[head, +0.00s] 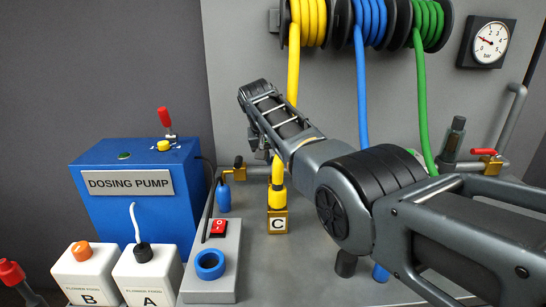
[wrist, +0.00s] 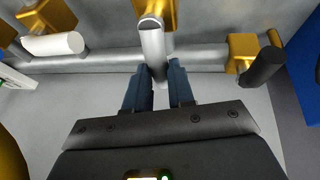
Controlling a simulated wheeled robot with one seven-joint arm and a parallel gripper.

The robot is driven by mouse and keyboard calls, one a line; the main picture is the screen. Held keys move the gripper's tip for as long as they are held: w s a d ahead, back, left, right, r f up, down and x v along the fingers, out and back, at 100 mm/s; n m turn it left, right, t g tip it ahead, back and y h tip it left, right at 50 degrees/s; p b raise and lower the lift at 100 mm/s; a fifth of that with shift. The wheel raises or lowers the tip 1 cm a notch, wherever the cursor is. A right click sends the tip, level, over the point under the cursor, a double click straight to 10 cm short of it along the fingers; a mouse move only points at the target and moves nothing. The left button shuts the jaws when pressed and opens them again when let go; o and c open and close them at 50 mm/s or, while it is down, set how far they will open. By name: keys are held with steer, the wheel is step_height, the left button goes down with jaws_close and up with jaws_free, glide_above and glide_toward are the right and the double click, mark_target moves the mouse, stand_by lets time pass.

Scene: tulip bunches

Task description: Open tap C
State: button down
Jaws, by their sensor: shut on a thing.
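In the wrist view my gripper (wrist: 157,82) has its two dark blue fingers on either side of a light grey tap handle (wrist: 153,45). It is shut on that handle, which hangs from a brass valve body (wrist: 157,12) beside a grey pipe. In the head view my forearm covers the fingertips and the handle. A block marked C (head: 278,222) stands below my wrist, with a yellow hose fitting on it. No letter shows on the gripped tap, so I cannot read which tap it is.
Other brass valves sit along the pipe; one has a dark handle (wrist: 263,68), another a white one (wrist: 52,43). The blue dosing pump (head: 125,198) and bottles B (head: 87,272) and A (head: 146,277) stand left. Yellow, blue (head: 361,85) and green (head: 421,100) hoses hang close to my arm.

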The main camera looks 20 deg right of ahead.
steer(key=c, duration=1)
jaws_free()
steer(key=shift+v, duration=3.85)
